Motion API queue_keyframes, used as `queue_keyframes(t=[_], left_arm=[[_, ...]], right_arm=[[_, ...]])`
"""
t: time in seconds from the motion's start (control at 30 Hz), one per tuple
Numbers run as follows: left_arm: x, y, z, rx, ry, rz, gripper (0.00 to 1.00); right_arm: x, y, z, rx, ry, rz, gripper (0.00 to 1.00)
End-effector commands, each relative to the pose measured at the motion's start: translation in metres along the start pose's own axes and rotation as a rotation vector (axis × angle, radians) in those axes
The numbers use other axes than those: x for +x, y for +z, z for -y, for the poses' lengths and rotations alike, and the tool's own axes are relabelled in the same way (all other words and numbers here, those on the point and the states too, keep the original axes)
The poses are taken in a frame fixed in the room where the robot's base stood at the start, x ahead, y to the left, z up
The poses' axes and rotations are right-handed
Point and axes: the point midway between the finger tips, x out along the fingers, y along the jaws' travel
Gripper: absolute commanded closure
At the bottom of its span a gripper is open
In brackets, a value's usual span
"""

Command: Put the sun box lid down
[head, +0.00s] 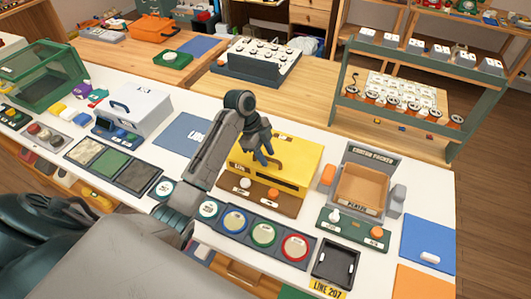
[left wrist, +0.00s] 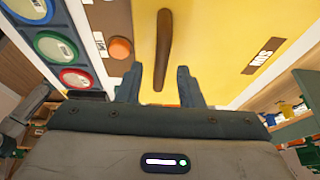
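The yellow sun box (head: 295,157) stands on the white table right of centre in the head view. Its yellow top (left wrist: 225,45) fills much of the left wrist view, with a brown bar handle (left wrist: 164,45) and a label. The lid looks level on the box; any gap under it is hidden. My left gripper (head: 265,155) is over the top at the handle. In the left wrist view its two fingers (left wrist: 158,88) are apart, with the near end of the handle between them and gaps on both sides. My right gripper is not in view.
A brown panel with a white and an orange knob (head: 272,194) lies before the box. A row of round coloured dials (head: 263,235) is in front. A carton packer (head: 362,187) stands to the right, and a white box (head: 133,108) to the left.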

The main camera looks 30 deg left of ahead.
Motion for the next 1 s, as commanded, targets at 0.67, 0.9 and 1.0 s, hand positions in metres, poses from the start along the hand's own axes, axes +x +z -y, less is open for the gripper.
queue_keyframes(t=[0.67, 0.9, 1.0], left_arm=[[-0.109, -0.003, 0.001, -0.001, 0.000, 0.001, 0.66], [-0.122, -0.001, 0.000, 0.000, 0.000, -0.001, 0.66], [-0.123, -0.001, 0.000, 0.000, 0.000, -0.001, 0.66]], right_arm=[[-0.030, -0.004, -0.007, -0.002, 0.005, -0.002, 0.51], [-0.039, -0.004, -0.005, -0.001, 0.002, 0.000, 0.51], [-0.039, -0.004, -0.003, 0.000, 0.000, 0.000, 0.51]])
